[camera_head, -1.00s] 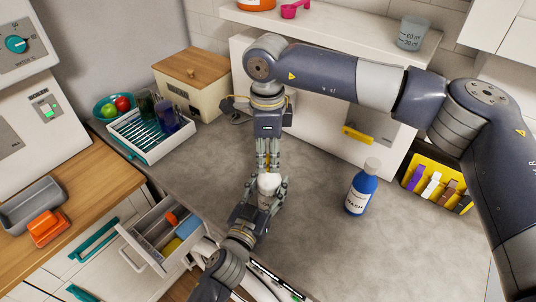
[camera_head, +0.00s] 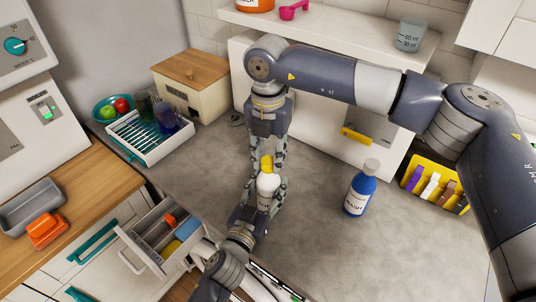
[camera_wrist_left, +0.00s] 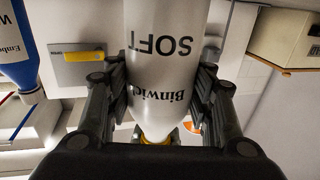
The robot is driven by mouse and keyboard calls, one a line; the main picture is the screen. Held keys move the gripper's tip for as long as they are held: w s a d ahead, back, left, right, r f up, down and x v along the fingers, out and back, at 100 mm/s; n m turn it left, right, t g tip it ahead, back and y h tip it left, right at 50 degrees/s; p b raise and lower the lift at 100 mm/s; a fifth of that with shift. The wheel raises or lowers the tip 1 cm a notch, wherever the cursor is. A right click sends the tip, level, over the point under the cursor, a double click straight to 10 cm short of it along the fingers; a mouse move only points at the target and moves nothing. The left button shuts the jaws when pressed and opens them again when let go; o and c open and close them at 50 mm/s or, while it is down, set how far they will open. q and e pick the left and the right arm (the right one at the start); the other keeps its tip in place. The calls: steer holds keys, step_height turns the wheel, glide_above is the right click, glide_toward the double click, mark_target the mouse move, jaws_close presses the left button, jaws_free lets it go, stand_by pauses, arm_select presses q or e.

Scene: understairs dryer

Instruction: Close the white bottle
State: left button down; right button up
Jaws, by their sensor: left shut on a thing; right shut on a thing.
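The white bottle (camera_head: 268,186) stands upright at the middle of the counter. My left gripper (camera_head: 264,193) is shut around its body from the front. In the left wrist view the bottle (camera_wrist_left: 165,65) appears upside down between the finger pads, with the words "SOFT" and "Binwick" on it. A yellow cap (camera_head: 267,162) is at the bottle's top; I cannot tell how tightly it sits. My right gripper (camera_head: 266,158) reaches down from above and is shut on the cap, its fingers on either side. A bit of yellow (camera_wrist_left: 189,127) shows by the bottle's neck in the wrist view.
A blue bottle (camera_head: 360,190) stands to the right. A yellow bin (camera_head: 436,184) with several items is at the far right. A dish rack (camera_head: 148,133) and wooden-lidded box (camera_head: 191,83) are at the back left. An open drawer (camera_head: 163,236) juts out at the front left.

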steer(key=m, duration=0.9)
steer(key=shift+d, duration=0.1)
steer(key=m, duration=0.8)
steer(key=shift+s+m, duration=0.1)
steer(key=shift+m, duration=0.3)
steer(key=o, duration=0.7)
